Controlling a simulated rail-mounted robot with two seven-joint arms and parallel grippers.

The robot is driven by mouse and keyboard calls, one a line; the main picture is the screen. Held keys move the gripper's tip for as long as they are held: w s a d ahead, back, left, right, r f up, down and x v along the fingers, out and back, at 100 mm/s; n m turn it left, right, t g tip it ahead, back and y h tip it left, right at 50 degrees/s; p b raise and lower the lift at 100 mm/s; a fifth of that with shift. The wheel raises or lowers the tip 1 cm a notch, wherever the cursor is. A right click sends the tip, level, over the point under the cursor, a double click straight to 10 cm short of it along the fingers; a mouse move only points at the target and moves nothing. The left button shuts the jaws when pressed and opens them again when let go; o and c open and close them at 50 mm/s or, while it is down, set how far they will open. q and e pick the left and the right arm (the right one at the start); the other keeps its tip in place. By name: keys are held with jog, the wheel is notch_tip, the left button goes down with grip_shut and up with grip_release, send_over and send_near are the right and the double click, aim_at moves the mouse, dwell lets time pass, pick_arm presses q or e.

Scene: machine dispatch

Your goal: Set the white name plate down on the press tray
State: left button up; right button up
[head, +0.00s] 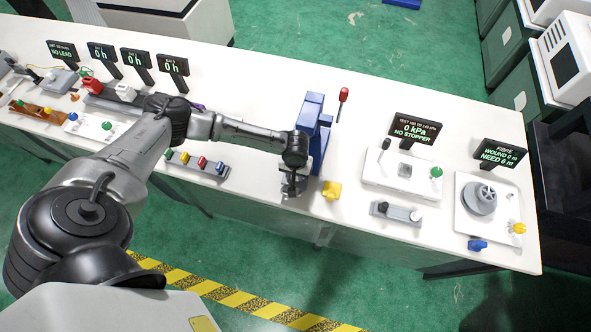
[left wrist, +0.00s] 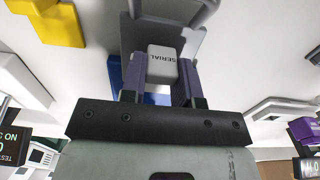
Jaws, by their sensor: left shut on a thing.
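My left gripper (left wrist: 163,82) is shut on the white name plate (left wrist: 162,62), a small white block whose face reads SERIAL. In the head view the left gripper (head: 293,186) is low over the table's front part, just left of the blue press (head: 314,130). The plate cannot be made out there. In the left wrist view a grey flat piece (left wrist: 196,47), perhaps the press tray, lies behind the plate, and some blue of the press shows beyond the fingers. I cannot tell whether the plate touches the grey piece. My right gripper is not in view.
A yellow piece (head: 332,190) stands just right of the gripper. A red-knobbed lever (head: 343,96) rises behind the press. A row of coloured blocks (head: 201,163) lies to the left. A panel with a 0 kPa display (head: 415,130) is to the right.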

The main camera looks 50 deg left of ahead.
pick_arm(q)
jog(key=shift+f, duration=0.25)
dwell(0.7)
jog(key=shift+f, duration=0.5)
jog(key=o, duration=1.1)
jog(key=shift+c, duration=0.2)
notch_tip(320, 180, up, 14)
jog(key=p, duration=0.1)
